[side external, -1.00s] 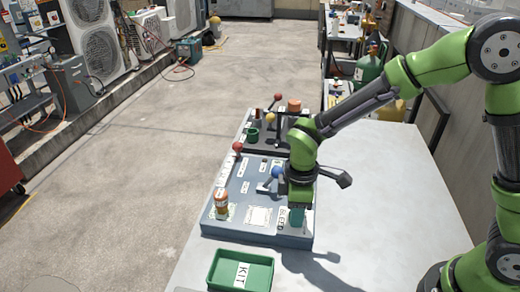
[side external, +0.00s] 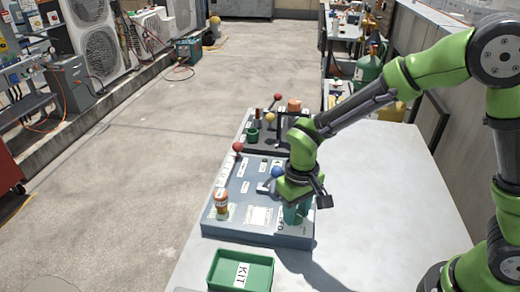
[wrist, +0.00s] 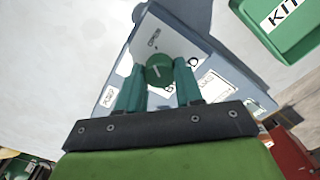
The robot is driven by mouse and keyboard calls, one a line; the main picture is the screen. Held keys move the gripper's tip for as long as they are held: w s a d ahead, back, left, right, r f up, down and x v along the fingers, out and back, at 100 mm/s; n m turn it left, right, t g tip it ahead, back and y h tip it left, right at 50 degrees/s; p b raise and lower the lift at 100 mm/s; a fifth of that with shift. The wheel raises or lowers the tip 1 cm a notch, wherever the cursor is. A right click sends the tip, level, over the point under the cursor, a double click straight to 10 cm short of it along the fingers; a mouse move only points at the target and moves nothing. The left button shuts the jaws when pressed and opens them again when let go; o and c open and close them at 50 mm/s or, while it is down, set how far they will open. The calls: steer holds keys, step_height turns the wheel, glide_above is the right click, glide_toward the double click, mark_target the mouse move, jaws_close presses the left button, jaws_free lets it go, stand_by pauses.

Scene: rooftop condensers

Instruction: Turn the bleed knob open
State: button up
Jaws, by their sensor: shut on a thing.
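The bleed knob (wrist: 158,69) is a round dark green knob with a pale pointer line on its face. It stands on a light plate (wrist: 178,45) with a small printed label, on the grey-blue panel (side external: 258,240). My gripper (wrist: 158,88) has its two teal fingers on either side of the knob and is shut on it.
A blue-tipped lever (side external: 277,172) stands close behind my gripper. A red-tipped lever (side external: 238,148) and an orange-capped part (side external: 222,202) are on the panel's left side. A green KIT tray (side external: 213,270) lies in front. The table right of the panel is clear.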

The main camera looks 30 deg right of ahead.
mark_target(297, 214)
steer(key=shift+m, duration=1)
steer(key=o, duration=1)
steer(key=shift+o, duration=0.2)
steer(key=shift+r, duration=0.1)
step_height(297, 214, up, 17)
